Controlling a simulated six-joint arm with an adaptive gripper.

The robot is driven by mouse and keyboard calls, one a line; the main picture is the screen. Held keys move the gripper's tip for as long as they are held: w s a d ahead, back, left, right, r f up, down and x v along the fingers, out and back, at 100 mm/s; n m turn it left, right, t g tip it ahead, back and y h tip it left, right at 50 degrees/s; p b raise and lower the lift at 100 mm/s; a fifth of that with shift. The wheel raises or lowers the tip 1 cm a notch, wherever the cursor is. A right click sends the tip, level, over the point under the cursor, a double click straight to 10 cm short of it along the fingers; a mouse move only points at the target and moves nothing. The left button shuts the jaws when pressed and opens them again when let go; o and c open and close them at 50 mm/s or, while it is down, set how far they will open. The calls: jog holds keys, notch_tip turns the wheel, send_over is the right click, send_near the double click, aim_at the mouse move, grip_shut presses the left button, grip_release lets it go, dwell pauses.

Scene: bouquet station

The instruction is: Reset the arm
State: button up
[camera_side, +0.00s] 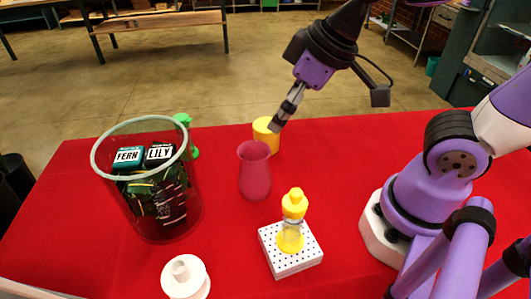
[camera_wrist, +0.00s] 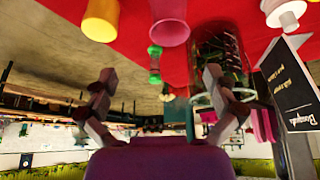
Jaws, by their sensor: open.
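My gripper (camera_side: 285,112) hangs in the air above the back of the red table, its fingers pointing down and to the left. In the wrist view my gripper (camera_wrist: 160,100) shows two fingers spread apart with nothing held between them. In the side view its tips are near the yellow cup (camera_side: 265,134) and above the pink vase (camera_side: 255,170); I see no contact with either. The pink vase also shows at the top of the wrist view (camera_wrist: 168,22), with the yellow cup (camera_wrist: 101,20) to its left.
A large glass container (camera_side: 187,211) with items labelled FERN and LILY stands at left. A green item (camera_side: 184,119) is behind it. A yellow bottle (camera_side: 293,206) stands on a white perforated block (camera_side: 290,262). A white round piece (camera_side: 185,279) lies in front. The red table (camera_side: 350,150) is clear right of the vase.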

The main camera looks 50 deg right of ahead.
jog(key=d+m, duration=0.1)
jog(key=s+d+m, duration=0.1)
jog(key=d, duration=0.1)
jog(key=s+d+m+h, duration=0.1)
jog(key=d, duration=0.1)
jog(key=shift+s+t, duration=0.2)
jog(key=shift+t, duration=0.1)
